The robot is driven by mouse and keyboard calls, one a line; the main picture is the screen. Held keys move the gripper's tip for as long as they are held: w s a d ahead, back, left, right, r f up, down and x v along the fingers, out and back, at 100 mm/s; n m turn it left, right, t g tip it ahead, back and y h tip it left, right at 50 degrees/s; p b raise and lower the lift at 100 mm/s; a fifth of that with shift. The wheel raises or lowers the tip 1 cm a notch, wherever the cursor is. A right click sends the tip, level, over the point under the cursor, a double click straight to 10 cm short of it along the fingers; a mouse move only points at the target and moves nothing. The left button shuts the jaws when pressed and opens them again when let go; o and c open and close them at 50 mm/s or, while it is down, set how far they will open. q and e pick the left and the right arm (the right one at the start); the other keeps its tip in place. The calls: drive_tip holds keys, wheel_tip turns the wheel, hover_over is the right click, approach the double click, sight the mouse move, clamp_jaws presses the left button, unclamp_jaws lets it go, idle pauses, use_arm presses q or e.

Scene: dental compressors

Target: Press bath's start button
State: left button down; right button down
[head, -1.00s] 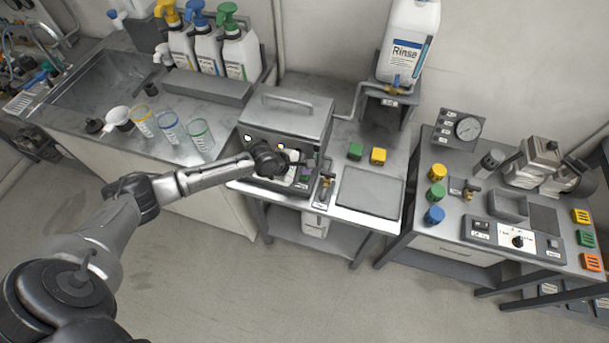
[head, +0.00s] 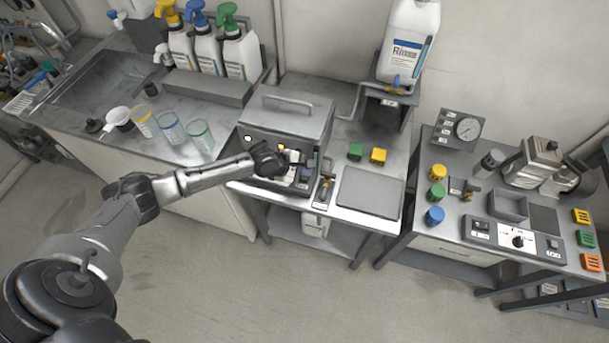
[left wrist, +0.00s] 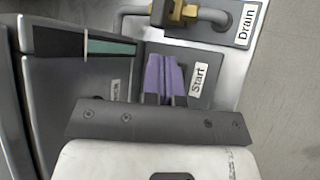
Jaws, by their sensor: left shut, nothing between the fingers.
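The bath (head: 290,118) is a steel box with a handled lid on the middle table. My left gripper (head: 302,168) is at its front panel. In the left wrist view the left gripper (left wrist: 165,78) is shut, with nothing held. Narrow purple shapes show at its fingertips, over a dark plate beside the "Start" label (left wrist: 199,80). The start button is not distinct there; the gripper seems to cover it. I cannot tell whether the tips touch it. A lit indicator (head: 248,138) shows on the panel's left. My right gripper is out of view.
A brass drain valve (head: 325,185) stands right of the panel, close to the gripper; it also shows in the left wrist view (left wrist: 184,12). Glasses stand left on the sink counter.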

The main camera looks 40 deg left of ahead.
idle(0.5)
use_arm(q)
drive_tip(key=shift+f, duration=0.15)
drive_tip(key=shift+f, duration=0.25)
idle(0.4)
drive_tip(key=shift+f, duration=0.5)
idle(0.5)
drive_tip(key=shift+r, duration=0.1)
drive_tip(key=shift+r+p, duration=0.65)
drive_tip(key=shift+p, duration=0.45)
drive_tip(key=shift+r+p, duration=0.2)
drive_tip(key=shift+p, duration=0.15)
